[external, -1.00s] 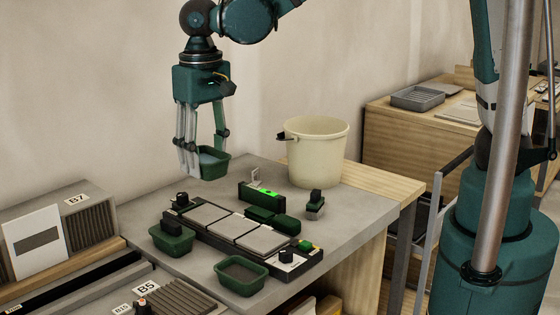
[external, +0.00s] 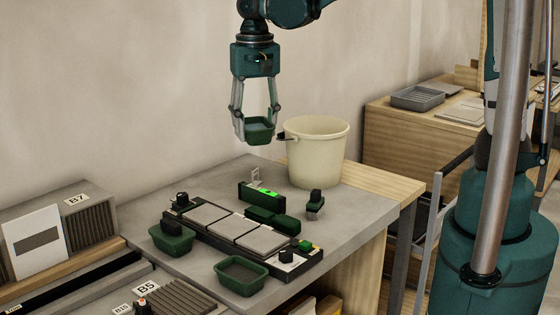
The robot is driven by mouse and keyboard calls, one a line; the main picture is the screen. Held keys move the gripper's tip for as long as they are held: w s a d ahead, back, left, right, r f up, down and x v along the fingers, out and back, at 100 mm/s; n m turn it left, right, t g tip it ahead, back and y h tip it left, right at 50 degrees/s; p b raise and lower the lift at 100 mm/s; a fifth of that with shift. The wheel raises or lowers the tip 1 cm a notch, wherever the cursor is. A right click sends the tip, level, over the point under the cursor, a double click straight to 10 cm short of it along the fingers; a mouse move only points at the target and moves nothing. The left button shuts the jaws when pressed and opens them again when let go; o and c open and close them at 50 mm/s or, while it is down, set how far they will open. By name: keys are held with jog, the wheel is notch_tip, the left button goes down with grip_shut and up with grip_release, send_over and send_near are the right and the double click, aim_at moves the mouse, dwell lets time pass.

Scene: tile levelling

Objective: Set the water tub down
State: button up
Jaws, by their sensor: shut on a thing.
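The inside of the held tub is only partly visible.
A dark tray (external: 226,250) with several grey tiles (external: 236,229) lies mid-worktop. Behind it are a green device with a lit display (external: 262,194) and a small block with a dark knob (external: 315,203). The worktop's back left is clear.

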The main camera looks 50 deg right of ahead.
jog(key=s+d+m, duration=0.2)
jog(key=d+m, duration=0.1)
jog(key=d, duration=0.8)
jog(key=s+d+m, duration=0.2)
jog(key=d+m, duration=0.1)
jog(key=d, duration=0.8)
jog(key=s+d+f+m+b, duration=0.1)
jog(key=s+d+m, duration=0.2)
jog(key=s+d, duration=0.35)
jog(key=s+d+m, duration=0.3)
jog(key=s+d, duration=0.1)
jog(key=d, duration=0.6)
notch_tip(320, 180, down, 11)
jog(key=shift+d, duration=0.1)
jog(key=shift+f, duration=0.1)
jog(key=shift+f+b, duration=0.55)
jog(key=shift+f, duration=2.2)
jog(key=shift+f+b, duration=0.35)
jog(key=shift+f, duration=1.75)
